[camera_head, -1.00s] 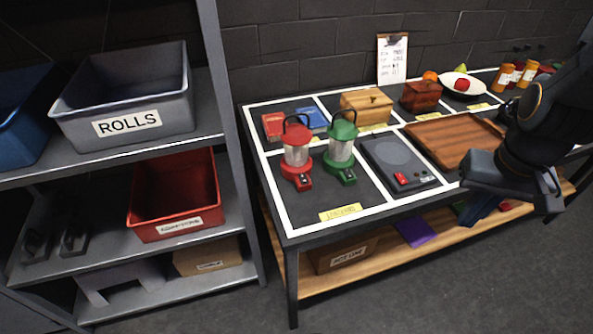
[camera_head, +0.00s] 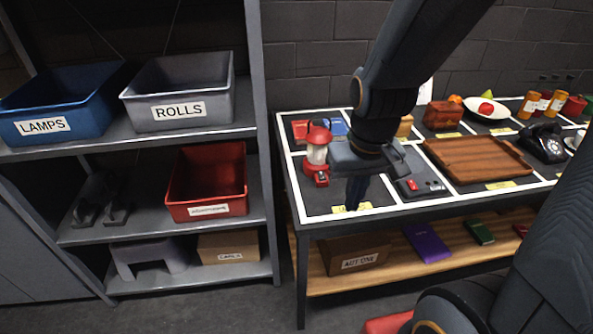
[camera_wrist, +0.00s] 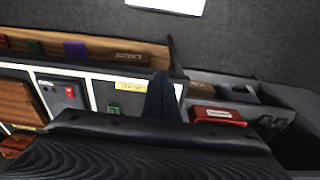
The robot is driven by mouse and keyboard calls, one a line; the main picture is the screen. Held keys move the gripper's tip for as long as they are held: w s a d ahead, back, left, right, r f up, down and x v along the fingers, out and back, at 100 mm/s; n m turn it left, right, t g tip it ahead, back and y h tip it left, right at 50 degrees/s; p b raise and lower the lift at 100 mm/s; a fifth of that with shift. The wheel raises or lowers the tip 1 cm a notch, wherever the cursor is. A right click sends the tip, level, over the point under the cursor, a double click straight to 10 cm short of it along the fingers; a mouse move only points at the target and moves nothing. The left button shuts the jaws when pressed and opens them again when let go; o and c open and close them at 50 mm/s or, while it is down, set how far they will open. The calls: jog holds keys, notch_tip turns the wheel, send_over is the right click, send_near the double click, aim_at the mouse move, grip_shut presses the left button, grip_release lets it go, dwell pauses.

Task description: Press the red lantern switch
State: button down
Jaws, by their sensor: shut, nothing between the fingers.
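The red lantern (camera_head: 317,154) stands upright on the table near its left end. Its switch is on the small red block (camera_head: 321,179) at its front foot. My gripper (camera_head: 353,204) is shut and empty, pointing down just right of the lantern and in front of it; a small gap shows between them in the head view. The gripper hides the green lantern there. In the wrist view, the shut dark fingers (camera_wrist: 160,100) reach over the table's edge; a green base (camera_wrist: 115,108), likely the green lantern's, shows beside them. I cannot make out the red lantern there.
A device with a red button (camera_head: 413,184) lies right of my gripper. A wooden tray (camera_head: 470,160) is further right. A shelf with a blue bin (camera_head: 75,138), a grey bin (camera_head: 215,115) and a red bin (camera_head: 180,213) stands left of the table.

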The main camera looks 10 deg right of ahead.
jog(key=shift+a, duration=0.1)
jog(key=r+t+b, duration=0.1)
jog(key=t+b, duration=0.2)
jog(key=b, duration=0.1)
send_over(322, 172)
jog(key=s, duration=0.5)
jog(key=shift+s+r, duration=0.1)
jog(key=shift+r, duration=0.05)
jog(key=p+x, duration=0.1)
jog(key=x, duration=0.3)
jog(key=s+p+x, duration=0.1)
jog(key=x, duration=0.9)
jog(key=shift+s+f+p, duration=0.15)
jog(key=shift+f+p, duration=0.1)
jog(key=shift+p, duration=0.15)
